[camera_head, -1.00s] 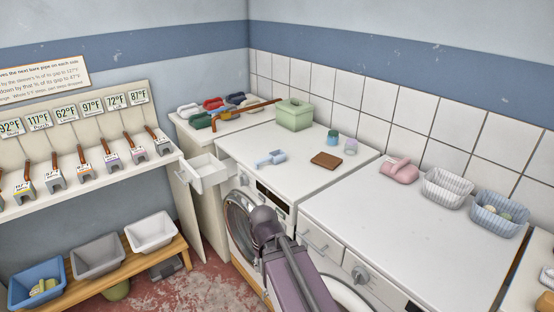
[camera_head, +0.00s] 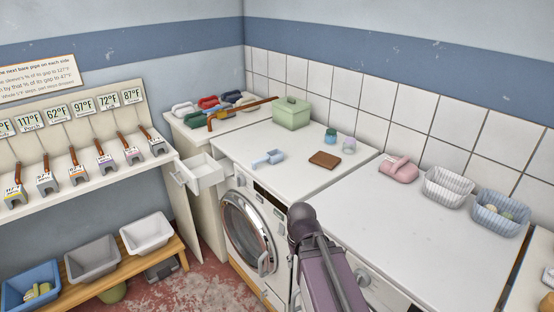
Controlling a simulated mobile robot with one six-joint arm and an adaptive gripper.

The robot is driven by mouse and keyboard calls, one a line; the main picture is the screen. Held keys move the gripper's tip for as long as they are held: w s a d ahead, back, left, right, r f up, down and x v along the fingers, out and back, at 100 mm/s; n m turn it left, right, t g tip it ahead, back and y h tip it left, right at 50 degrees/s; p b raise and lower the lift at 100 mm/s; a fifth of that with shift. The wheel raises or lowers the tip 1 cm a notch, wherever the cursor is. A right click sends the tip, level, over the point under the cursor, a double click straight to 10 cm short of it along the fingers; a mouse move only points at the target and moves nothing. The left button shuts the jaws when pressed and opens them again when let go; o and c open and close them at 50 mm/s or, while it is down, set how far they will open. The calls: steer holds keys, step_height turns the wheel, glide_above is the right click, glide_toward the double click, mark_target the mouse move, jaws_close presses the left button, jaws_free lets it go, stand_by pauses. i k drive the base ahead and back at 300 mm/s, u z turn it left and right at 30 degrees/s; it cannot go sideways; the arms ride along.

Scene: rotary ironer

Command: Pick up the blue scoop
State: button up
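The light blue scoop (camera_head: 268,158) lies on the white top of the left washing machine (camera_head: 285,185), near its front left part. It has a short handle and a small cup. My arm rises from the bottom of the picture, in front of the machines and right of the scoop. My gripper cannot be made out; no fingertips show. Nothing is touching the scoop.
A brown block (camera_head: 325,160), a green lidded box (camera_head: 292,113) and two small jars (camera_head: 349,144) stand around the scoop. An open drawer (camera_head: 202,171) juts out at left. A pink object (camera_head: 398,169) and baskets (camera_head: 448,186) stand right. The machine top around the scoop is clear.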

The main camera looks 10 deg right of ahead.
mark_target(275, 159)
steer(key=k, duration=1.35)
steer(key=u, duration=0.45)
steer(key=i, duration=1.9)
steer(key=z, duration=0.65)
